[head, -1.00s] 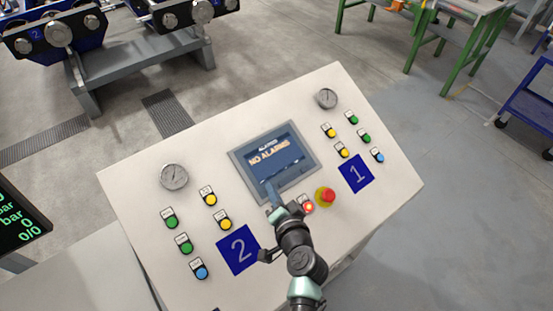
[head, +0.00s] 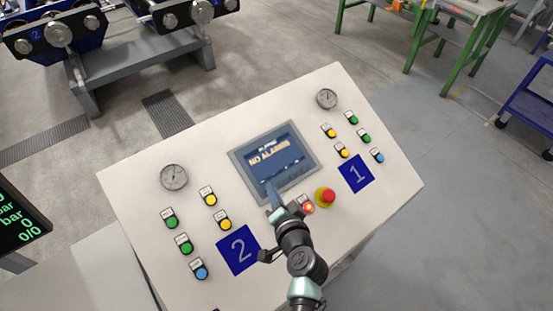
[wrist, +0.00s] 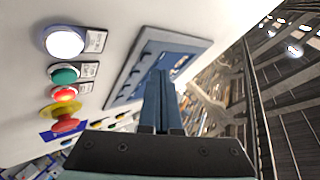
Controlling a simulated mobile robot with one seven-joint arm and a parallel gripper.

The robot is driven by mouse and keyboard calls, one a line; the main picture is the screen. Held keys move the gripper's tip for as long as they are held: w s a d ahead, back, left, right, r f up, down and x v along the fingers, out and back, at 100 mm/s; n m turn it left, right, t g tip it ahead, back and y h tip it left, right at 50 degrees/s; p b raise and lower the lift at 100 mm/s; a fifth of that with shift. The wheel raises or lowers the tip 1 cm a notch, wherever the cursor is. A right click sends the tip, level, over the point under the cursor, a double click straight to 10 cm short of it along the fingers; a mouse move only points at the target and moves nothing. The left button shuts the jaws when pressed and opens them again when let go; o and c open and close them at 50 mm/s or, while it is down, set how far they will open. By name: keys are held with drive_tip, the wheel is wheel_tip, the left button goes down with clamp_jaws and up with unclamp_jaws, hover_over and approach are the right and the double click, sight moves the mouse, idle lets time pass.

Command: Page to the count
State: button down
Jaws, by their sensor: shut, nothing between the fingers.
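The control panel (head: 200,144) carries a grey-framed screen (head: 285,170) that reads "NO ALARMS" under a small heading, on dark blue. My gripper (head: 269,188) is shut and empty, its fingertips over the lower left part of the screen. In the wrist view the shut blue fingers (wrist: 160,78) point at the screen (wrist: 165,62), which is seen edge-on; whether they touch it I cannot tell. A lit white button (wrist: 65,42), a green button (wrist: 64,76) and a lit red button (wrist: 64,94) stand in a row beside the screen there.
Two gauges (head: 174,177) sit higher up. A dark readout (head: 18,220) stands at the left edge.

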idle(0.5)
drive_tip(key=shift+w+a+f+b, duration=0.1)
drive_tip(key=shift+w+f+b, duration=0.1)
drive_tip(key=shift+f+b, duration=0.3)
drive_tip(key=shift+w+a+f+b, duration=0.15)
drive_tip(key=shift+f+b, duration=0.15)
drive_tip(key=shift+b, duration=0.25)
idle(0.5)
drive_tip(key=shift+s+d+r+p, duration=0.15)
drive_tip(key=shift+s+r+p, duration=0.05)
drive_tip(key=shift+r+p, duration=0.2)
drive_tip(key=shift+s+d+r+p, duration=0.15)
drive_tip(key=shift+r+p, duration=0.1)
drive_tip(key=shift+r, duration=0.15)
wheel_tip(320, 180, up, 6)
drive_tip(key=s+d+p, duration=0.1)
drive_tip(key=s+p, duration=0.1)
drive_tip(key=p, duration=0.2)
drive_tip(key=shift+d+f, duration=0.2)
drive_tip(key=shift+f, duration=0.05)
idle(0.9)
